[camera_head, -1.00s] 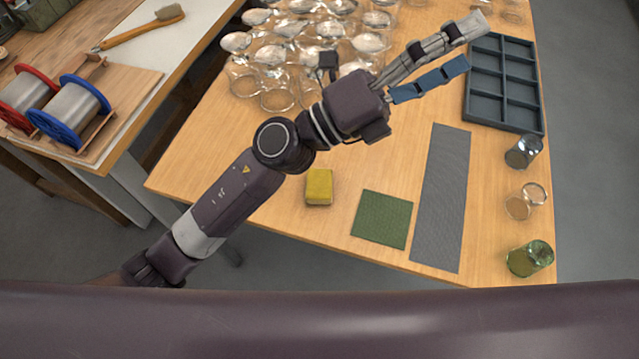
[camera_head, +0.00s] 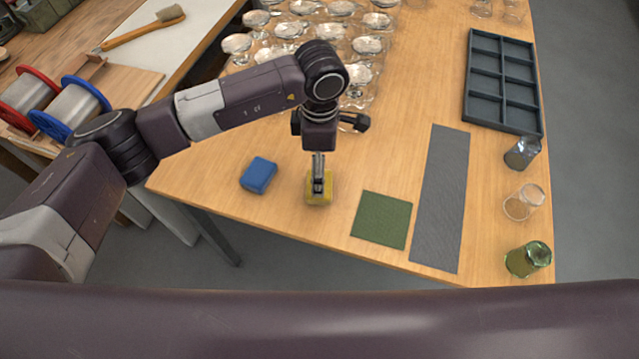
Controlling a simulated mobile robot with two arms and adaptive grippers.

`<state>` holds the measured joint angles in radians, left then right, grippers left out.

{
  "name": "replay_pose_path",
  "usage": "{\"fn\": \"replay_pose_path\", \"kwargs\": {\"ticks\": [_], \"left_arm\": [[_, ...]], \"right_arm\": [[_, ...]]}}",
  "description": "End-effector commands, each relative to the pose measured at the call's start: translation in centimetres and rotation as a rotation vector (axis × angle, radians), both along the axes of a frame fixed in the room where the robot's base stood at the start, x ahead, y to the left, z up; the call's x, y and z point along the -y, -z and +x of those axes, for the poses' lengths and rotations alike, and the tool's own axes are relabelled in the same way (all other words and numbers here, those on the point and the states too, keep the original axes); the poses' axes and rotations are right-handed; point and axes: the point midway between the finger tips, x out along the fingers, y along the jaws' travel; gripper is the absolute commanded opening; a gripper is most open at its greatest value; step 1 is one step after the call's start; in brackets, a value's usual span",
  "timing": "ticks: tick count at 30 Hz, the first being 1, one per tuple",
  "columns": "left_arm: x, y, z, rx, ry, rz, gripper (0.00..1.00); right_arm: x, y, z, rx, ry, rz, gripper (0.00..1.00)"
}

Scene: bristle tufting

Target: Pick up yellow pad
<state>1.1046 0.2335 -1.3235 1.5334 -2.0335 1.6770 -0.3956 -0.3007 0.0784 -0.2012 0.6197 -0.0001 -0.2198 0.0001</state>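The yellow pad (camera_head: 319,200) lies on the wooden table near its front edge, left of the green mat. My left gripper (camera_head: 319,186) comes down from above onto the pad, and its fingers cover the pad's middle. I cannot tell whether the fingers are closed on it or only over it. A blue pad (camera_head: 258,175) lies on the table to the left of the yellow pad. My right gripper is not in view.
The green mat (camera_head: 382,219) and a long grey mat (camera_head: 441,197) lie to the right. A dark compartment tray (camera_head: 504,82) is at the back right. Several glasses stand at the right edge, including a green one (camera_head: 527,259). Many glass dishes (camera_head: 366,46) crowd the back.

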Motion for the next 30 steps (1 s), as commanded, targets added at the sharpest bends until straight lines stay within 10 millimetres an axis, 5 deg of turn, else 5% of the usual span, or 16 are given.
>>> {"fn": "replay_pose_path", "kwargs": {"ticks": [12,20,30], "left_arm": [[0.0,5.2,-0.5,-0.002,0.0,-0.004,0.82],[0.0,5.6,-0.5,0.0,0.001,-0.005,0.82],[0.0,5.6,-0.5,-0.001,0.0,-0.005,0.46]], "right_arm": [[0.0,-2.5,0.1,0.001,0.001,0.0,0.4],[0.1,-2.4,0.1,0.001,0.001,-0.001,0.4],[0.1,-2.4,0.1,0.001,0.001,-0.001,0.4]]}}
